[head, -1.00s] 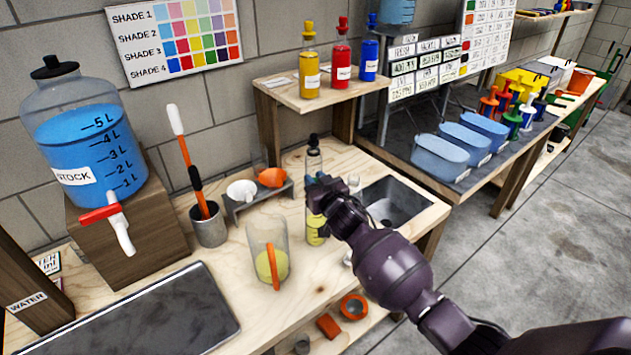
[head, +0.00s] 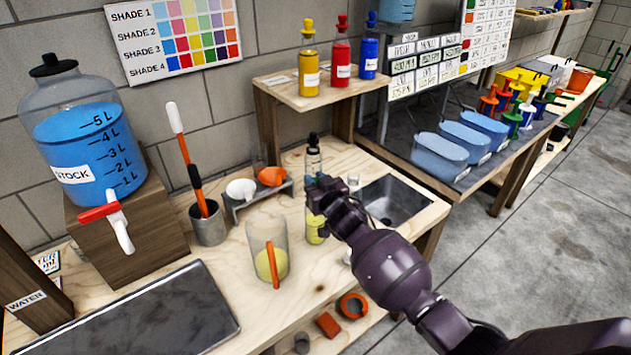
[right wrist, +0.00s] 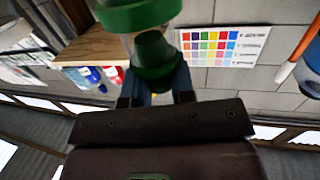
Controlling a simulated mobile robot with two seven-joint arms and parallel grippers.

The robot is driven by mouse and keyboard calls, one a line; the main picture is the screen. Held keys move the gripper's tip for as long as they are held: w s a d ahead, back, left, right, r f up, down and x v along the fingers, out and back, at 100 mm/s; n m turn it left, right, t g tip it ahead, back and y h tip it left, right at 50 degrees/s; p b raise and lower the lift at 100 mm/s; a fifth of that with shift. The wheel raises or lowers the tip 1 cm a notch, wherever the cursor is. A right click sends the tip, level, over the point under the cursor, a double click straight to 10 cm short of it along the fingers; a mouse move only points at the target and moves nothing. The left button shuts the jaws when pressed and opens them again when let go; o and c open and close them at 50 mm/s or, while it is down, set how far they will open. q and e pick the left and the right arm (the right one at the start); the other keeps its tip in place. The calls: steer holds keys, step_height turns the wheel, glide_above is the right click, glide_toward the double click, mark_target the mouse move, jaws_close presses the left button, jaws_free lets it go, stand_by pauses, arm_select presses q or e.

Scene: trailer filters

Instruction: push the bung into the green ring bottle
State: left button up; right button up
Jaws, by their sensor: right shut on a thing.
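In the right wrist view, which is upside down, a dark green bung (right wrist: 155,52) with a wide rim sits between my right gripper's fingertips (right wrist: 155,82). The gripper is shut on it. Clear glass of the green ring bottle (right wrist: 122,42) surrounds the tapered part, and the bottle's bright green ring (right wrist: 140,14) crosses the top edge. How deep the bung sits is unclear. In the head view my right gripper (head: 328,190) hides the upper part of a bottle with yellow-green liquid (head: 315,232). My left gripper is out of view.
A dark-capped clear bottle (head: 313,155) shows just above my gripper. A jar (head: 266,240) with an orange stick stands to the left, a holder (head: 258,196) with white and orange pieces behind it. A sink (head: 392,200) lies to the right. A shelf (head: 310,98) with coloured bottles stands behind.

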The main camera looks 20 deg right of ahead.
stand_by(0.4)
steer(key=o, duration=1.5)
steer(key=shift+c, duration=0.2)
steer(key=shift+r+p, duration=1.15)
steer(key=shift+p, duration=0.05)
steer(key=shift+r+p, duration=0.4)
steer(key=shift+r, duration=1.9)
